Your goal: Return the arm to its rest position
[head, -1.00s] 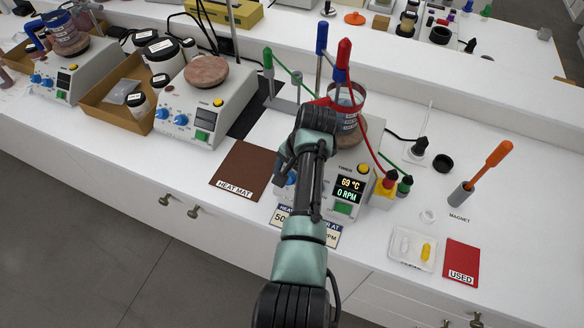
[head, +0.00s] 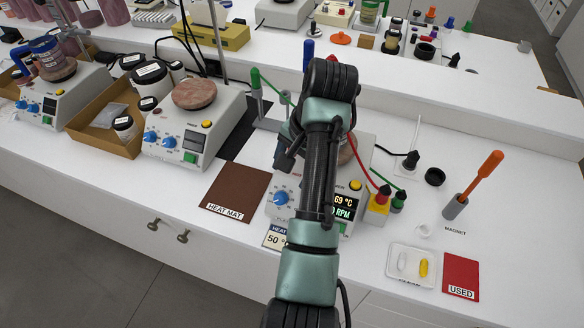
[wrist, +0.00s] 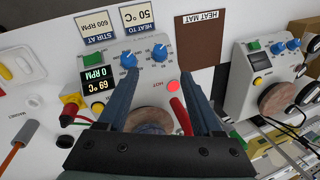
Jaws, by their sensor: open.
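My arm (head: 322,160) reaches forward from the bottom middle of the head view, over the near hotplate stirrer (head: 277,217). My gripper (wrist: 160,76) is open in the wrist view. Its two blue-grey fingers stand apart with nothing held between the tips. The stirrer's front panel (wrist: 140,72) lies beyond the fingers, with a display reading 69 °C and 0 RPM and a lit red HOT light (wrist: 172,86). A round brownish top (wrist: 152,128) shows between the fingers, partly hidden by the gripper's body. In the head view my arm hides most of what stands on the stirrer.
The brown heat mat (head: 237,188) lies left of the stirrer. Another stirrer (head: 190,135) and a cardboard tray of jars (head: 85,125) stand farther left. Right are a small white tray (head: 398,270), the red USED mat (head: 461,280) and an orange-handled magnet rod (head: 478,180).

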